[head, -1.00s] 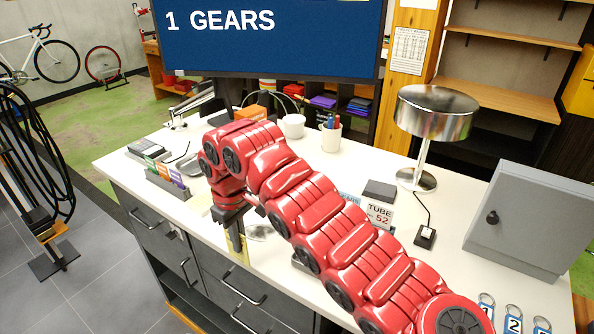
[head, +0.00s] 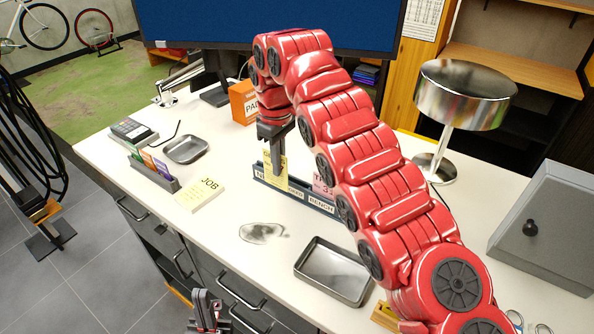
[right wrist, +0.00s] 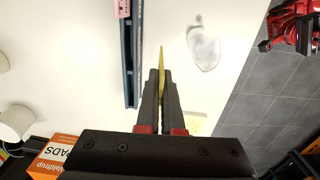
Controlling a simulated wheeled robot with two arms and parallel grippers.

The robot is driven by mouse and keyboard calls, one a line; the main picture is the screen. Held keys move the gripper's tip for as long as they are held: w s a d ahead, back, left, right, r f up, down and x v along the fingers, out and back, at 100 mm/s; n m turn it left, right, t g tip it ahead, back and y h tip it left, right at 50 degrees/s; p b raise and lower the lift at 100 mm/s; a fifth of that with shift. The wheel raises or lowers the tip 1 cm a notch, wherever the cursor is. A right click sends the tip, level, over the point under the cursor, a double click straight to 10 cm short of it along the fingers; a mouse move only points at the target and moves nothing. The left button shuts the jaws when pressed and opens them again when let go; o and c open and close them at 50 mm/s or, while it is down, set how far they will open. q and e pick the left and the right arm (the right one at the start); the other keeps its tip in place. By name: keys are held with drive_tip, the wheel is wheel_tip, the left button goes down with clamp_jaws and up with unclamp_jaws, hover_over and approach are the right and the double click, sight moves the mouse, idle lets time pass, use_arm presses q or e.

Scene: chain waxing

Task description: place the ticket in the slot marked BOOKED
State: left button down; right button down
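My right gripper (head: 276,140) is shut on a yellow ticket (head: 277,168) and holds it upright at the slotted rack (head: 318,203). The right wrist view shows the ticket (right wrist: 161,58) edge-on between the fingertips, beside the rack (right wrist: 128,70) and apart from it in that picture. A pink ticket (head: 322,186) stands in the rack's right part, above a label reading BENCH. The other labels are partly hidden or too small to read, so I cannot make out BOOKED. My left gripper (head: 207,304) is low at the table's front edge; its finger gap is unclear.
A JOB pad (head: 200,194), a small tray (head: 186,149) and a card holder (head: 155,175) lie left. An empty metal tray (head: 334,271) is in front of the rack. An orange box (head: 243,102) stands behind; a lamp (head: 463,95) and grey cabinet (head: 548,228) are right.

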drive_tip(key=w+d+f+p, duration=0.1)
drive_tip(key=d+f+p, duration=0.1)
drive_tip(key=p, duration=0.2)
drive_tip(key=w+d+f+p, duration=0.1)
drive_tip(key=w+d+p, duration=0.1)
drive_tip(key=p, duration=0.1)
drive_tip(key=shift+d+f+p, duration=0.1)
drive_tip(key=shift+f+p, duration=0.25)
drive_tip(key=shift+f, duration=0.05)
drive_tip(key=shift+w+f, duration=0.15)
drive_tip(key=c, duration=1.3)
unclamp_jaws()
drive_tip(key=shift+w, duration=0.1)
drive_tip(key=shift+o, duration=1.2)
drive_tip(key=shift+w+a+f, duration=0.1)
drive_tip(key=shift+w+a, duration=0.1)
drive_tip(key=shift+a, duration=0.05)
